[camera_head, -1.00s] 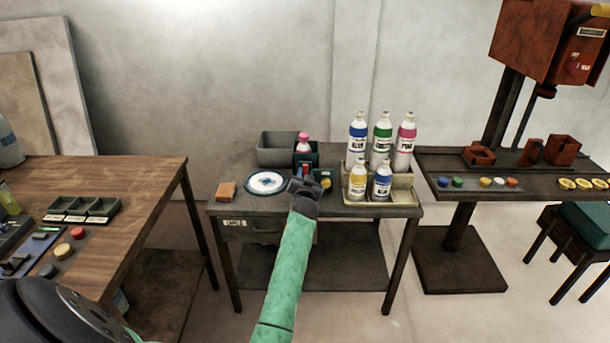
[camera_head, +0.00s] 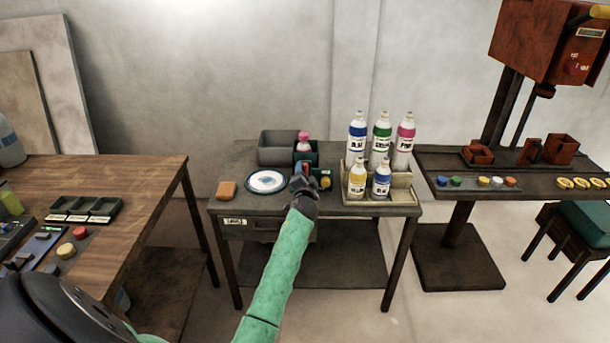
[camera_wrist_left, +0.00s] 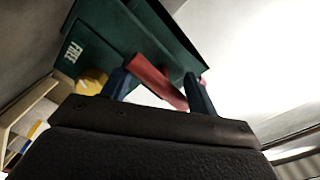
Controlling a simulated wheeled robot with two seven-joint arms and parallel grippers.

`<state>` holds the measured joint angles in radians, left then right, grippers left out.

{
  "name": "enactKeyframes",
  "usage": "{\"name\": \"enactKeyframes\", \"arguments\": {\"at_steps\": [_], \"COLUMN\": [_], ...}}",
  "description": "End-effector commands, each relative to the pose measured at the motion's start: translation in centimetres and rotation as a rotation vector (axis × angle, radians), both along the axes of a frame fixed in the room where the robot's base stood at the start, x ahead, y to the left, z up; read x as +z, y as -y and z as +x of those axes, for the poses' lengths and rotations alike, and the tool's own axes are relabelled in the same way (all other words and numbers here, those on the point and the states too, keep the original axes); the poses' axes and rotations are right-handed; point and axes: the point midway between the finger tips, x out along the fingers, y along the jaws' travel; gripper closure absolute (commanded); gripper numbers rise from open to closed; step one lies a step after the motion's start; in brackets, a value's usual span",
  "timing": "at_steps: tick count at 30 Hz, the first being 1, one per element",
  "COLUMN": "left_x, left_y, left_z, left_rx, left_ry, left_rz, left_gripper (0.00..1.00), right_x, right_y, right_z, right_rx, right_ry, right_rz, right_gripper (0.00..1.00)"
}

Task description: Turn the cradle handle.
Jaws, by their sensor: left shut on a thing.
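The dark green cradle (camera_head: 312,155) stands on the middle table with a pink-capped bottle (camera_head: 303,140) in it. It fills the top of the left wrist view (camera_wrist_left: 125,30), with a white label and a yellow knob (camera_wrist_left: 92,82) on it. The red handle (camera_wrist_left: 157,80) runs slantwise between the blue fingers of my left gripper (camera_wrist_left: 158,88). My left gripper (camera_head: 305,170) is at the cradle's front and is shut on the handle. In the head view the gripper hides most of the handle. My right gripper is in neither view.
A grey bin (camera_head: 277,148) stands behind. A tray (camera_head: 378,198) of several bottles stands close on the right. The floor before the table is open.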

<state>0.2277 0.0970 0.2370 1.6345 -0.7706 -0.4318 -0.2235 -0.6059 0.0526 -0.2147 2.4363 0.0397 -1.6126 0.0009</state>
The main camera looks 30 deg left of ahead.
Motion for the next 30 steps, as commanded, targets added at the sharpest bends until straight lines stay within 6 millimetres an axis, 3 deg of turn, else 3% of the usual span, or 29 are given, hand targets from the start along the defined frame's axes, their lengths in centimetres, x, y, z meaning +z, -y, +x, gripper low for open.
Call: {"name": "enactKeyframes", "arguments": {"at_steps": [12,13,15,24,30], "left_x": [0.0,0.0,0.0,-0.1,-0.3], "left_y": [0.1,0.1,0.1,0.1,1.2], "left_z": [0.0,0.0,0.0,-0.2,-1.9], "left_rx": [0.0,0.0,0.0,0.001,0.0], "left_ry": [-0.009,-0.009,-0.009,-0.007,-0.006], "left_rz": [0.018,0.018,0.017,0.011,0.01], "left_gripper": [0.62,0.38,0.28,0.28,0.28], "right_x": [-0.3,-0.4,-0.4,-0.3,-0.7], "right_y": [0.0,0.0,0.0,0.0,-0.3], "right_z": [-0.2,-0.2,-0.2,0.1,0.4], "right_rx": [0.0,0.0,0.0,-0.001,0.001], "right_ry": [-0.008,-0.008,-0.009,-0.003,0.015], "right_rz": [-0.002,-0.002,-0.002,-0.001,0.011], "right_gripper": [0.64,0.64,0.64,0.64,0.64]}}
